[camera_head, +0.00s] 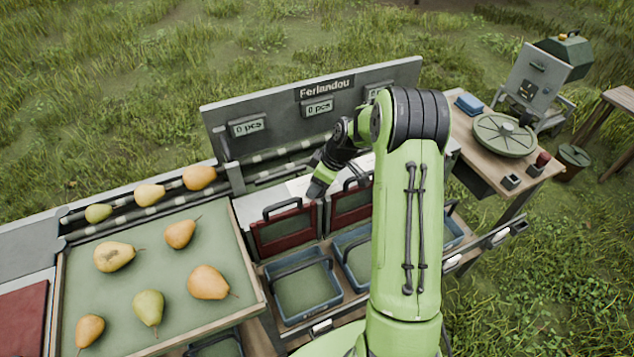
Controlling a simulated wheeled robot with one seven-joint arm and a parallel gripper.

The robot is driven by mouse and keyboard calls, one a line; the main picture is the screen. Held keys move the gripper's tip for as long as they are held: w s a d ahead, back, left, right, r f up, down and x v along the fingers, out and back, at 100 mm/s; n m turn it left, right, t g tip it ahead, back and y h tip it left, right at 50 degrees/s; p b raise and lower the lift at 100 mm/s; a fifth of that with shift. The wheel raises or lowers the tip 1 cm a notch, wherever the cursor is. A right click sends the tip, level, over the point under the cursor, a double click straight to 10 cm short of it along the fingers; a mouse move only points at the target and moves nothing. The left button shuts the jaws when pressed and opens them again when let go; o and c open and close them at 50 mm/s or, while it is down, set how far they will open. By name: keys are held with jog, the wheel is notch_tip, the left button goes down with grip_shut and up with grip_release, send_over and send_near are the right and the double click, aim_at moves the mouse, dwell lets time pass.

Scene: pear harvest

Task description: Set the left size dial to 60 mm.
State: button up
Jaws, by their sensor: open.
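The left size dial cannot be made out for certain, and no 60 mm mark is readable. The sorting machine's back panel (284,103) reads "Ferlandou" and carries displays, two of them clearly showing "0 pcs": the left display (247,127) and the middle display (319,108). Below are the left red gate (285,233) and another red gate (349,205), each with a black handle. My gripper (319,186) is open, low over the machine near the top of the left gate's right side. Its fingertips are small and partly hidden, and my arm covers the machine's right part.
A padded tray (180,266) with several pears lies at left; more pears rest on the rollers behind it. A blue crate (302,291) sits below the left gate. A wooden side table (545,160) at right holds a round green-topped disc (503,135). Grass surrounds everything.

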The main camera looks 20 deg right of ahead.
jog(key=shift+c, duration=0.2)
jog(key=c, duration=0.7)
jog(key=shift+c, duration=0.2)
jog(key=shift+m+b, duration=0.3)
jog(key=shift+m, duration=0.1)
jog(key=shift+m+t+h+b, duration=0.4)
jog(key=shift+m+b, duration=0.3)
jog(key=shift+m, duration=0.2)
jog(key=m+h+b, duration=0.1)
jog(key=m+b, duration=0.1)
jog(key=m, duration=0.1)
jog(key=shift+m, duration=0.3)
jog(key=m+h, duration=0.1)
jog(key=m, duration=0.1)
jog(key=m+h+b, duration=0.1)
jog(key=m, duration=0.2)
jog(key=shift+m+h, duration=0.3)
jog(key=shift+r, duration=0.1)
